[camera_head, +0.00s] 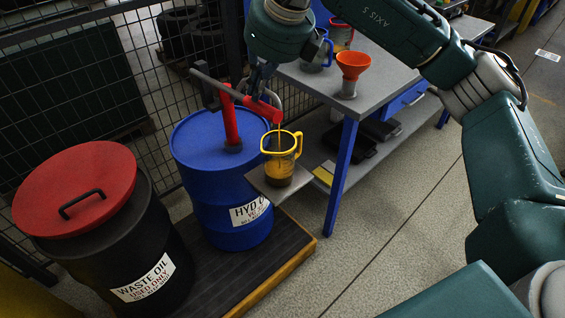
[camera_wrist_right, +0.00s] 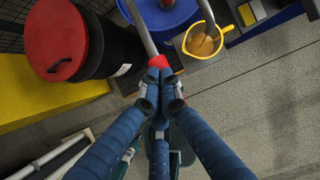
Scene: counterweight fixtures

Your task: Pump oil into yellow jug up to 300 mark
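The yellow-rimmed clear jug (camera_head: 297,145) stands upright on a small grey shelf beside the blue drum (camera_head: 205,150). Brown oil (camera_head: 279,173) fills its lower part; I cannot read the marks. A thin oil stream falls into it from the red pump (camera_head: 231,122) on the drum. The jug also shows in the right wrist view (camera_wrist_right: 226,29), with oil inside. My right gripper (camera_head: 259,88) is at the end of the pump's grey lever (camera_head: 208,79). In the wrist view its fingers (camera_wrist_right: 160,78) close around the lever's red grip (camera_wrist_right: 158,62). My left gripper is out of view.
A black waste oil drum with a red lid (camera_head: 85,185) stands left of the blue drum. A grey workbench (camera_head: 385,85) behind holds an orange funnel (camera_head: 353,65) and other jugs (camera_head: 341,35). A wire fence (camera_head: 150,60) is behind.

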